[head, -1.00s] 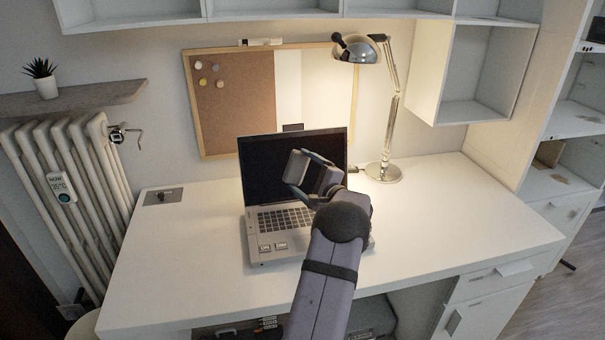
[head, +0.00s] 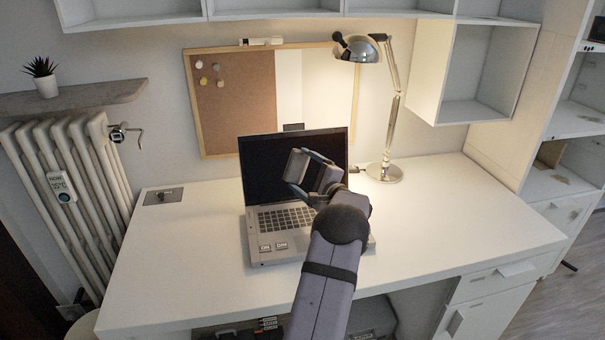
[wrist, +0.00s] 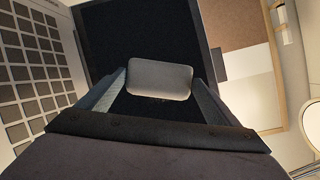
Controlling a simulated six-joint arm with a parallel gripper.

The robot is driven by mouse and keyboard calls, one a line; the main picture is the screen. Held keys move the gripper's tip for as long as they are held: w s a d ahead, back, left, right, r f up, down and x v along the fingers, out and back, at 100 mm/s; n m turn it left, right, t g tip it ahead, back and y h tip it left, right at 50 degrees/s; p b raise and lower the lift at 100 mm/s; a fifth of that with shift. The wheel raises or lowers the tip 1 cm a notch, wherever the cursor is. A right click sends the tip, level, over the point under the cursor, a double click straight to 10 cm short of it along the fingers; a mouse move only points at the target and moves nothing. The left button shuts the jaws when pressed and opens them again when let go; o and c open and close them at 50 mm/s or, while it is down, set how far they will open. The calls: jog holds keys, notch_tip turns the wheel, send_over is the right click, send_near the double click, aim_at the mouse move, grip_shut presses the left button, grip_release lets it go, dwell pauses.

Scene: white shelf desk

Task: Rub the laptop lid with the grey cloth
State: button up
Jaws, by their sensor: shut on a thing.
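The laptop (head: 262,172) stands open on the desk, its dark screen upright and facing me; the outer side of the lid is hidden. My gripper (head: 302,168) is in front of the screen, above the keyboard. It is shut on a grey cloth (head: 296,165), which looks like a small flat pad with rounded corners. In the wrist view the grey cloth (wrist: 160,79) sits between the two fingers, with the dark screen (wrist: 135,35) behind it. I cannot tell whether the cloth touches the screen.
A chrome desk lamp (head: 385,172) stands right of the laptop. A cork and white board (head: 235,105) hangs behind it. A small dark panel (head: 163,196) lies at the desk's left. The white desk (head: 460,215) is clear on the right. Shelves (head: 470,75) hang above.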

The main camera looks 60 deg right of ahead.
jog(key=shift+w+d+f+b, duration=0.1)
jog(key=shift+w+d+b, duration=0.2)
jog(key=shift+w+d, duration=0.05)
dwell(0.3)
jog(key=shift+s+d+b, duration=0.55)
jog(key=shift+s+d, duration=0.8)
jog(key=shift+s, duration=0.15)
jog(key=shift+b, duration=0.55)
jog(key=shift+w, duration=0.1)
jog(key=w+a+b, duration=0.1)
jog(key=w+b, duration=0.1)
jog(key=shift+a+f+b, duration=0.1)
jog(key=shift+a+b, duration=0.25)
jog(key=shift+a, duration=0.05)
jog(key=shift+w+a+b, duration=0.45)
